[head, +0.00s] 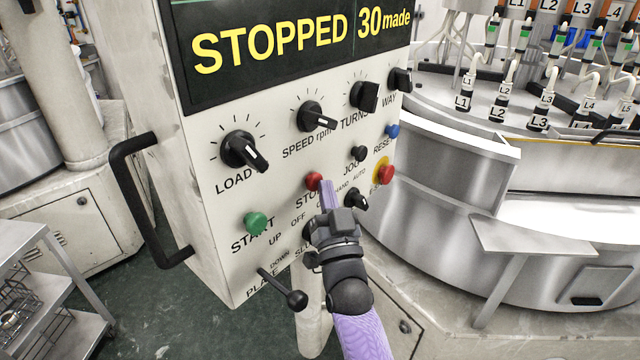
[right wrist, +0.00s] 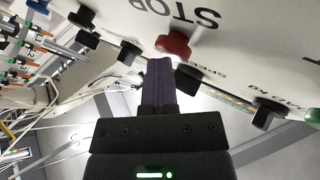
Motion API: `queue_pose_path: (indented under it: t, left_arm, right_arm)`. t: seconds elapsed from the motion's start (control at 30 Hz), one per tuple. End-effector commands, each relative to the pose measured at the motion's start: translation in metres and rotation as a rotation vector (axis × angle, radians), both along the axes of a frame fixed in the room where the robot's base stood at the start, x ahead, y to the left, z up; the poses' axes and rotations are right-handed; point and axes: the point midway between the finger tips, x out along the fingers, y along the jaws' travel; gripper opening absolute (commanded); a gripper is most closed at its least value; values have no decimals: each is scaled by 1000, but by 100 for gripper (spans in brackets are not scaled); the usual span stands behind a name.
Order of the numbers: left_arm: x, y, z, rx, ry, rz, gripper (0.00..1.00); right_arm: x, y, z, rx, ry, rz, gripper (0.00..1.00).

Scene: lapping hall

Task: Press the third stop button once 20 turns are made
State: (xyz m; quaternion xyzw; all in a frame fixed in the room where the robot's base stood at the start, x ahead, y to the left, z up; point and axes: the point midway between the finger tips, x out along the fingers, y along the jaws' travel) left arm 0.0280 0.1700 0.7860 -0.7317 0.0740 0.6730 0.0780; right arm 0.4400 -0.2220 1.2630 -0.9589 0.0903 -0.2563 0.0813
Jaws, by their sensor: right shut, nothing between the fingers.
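The red STOP button (head: 313,181) sits on the slanted control panel (head: 215,190), between the green START button (head: 255,222) and the red emergency button on a yellow ring (head: 384,174). My right gripper (head: 327,186) is shut and empty, its fingertips right by the STOP button. In the right wrist view the STOP button (right wrist: 174,43) is just beyond the fingertips (right wrist: 158,62); I cannot tell whether they touch. The display (head: 300,45) reads "STOPPED" and "30 made". My left gripper is not in view.
Knobs for LOAD (head: 243,151), SPEED (head: 316,117) and TURNS (head: 364,96) stick out above the buttons. A black handle (head: 130,200) juts from the panel's left side, and a PLATE lever (head: 290,297) below. A steel machine (head: 440,190) stands at right, a trolley (head: 50,270) at left.

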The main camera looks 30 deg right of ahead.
Motion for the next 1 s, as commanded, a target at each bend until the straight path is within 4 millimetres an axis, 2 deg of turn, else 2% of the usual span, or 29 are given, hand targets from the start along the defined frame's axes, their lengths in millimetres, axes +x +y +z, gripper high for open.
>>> queue_pose_path:
  t: [0.23,0.53,0.8,1.0]
  left_arm:
    - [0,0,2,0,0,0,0]
    - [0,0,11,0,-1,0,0]
    - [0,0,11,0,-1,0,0]
    - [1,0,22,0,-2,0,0]
  right_arm:
    - [-2,-1,0,-1,2,0,0]
    - [-16,-7,1,0,1,0,0]
    - [-17,-7,0,0,1,0,0]
    - [-33,-14,2,-1,2,-1,0]
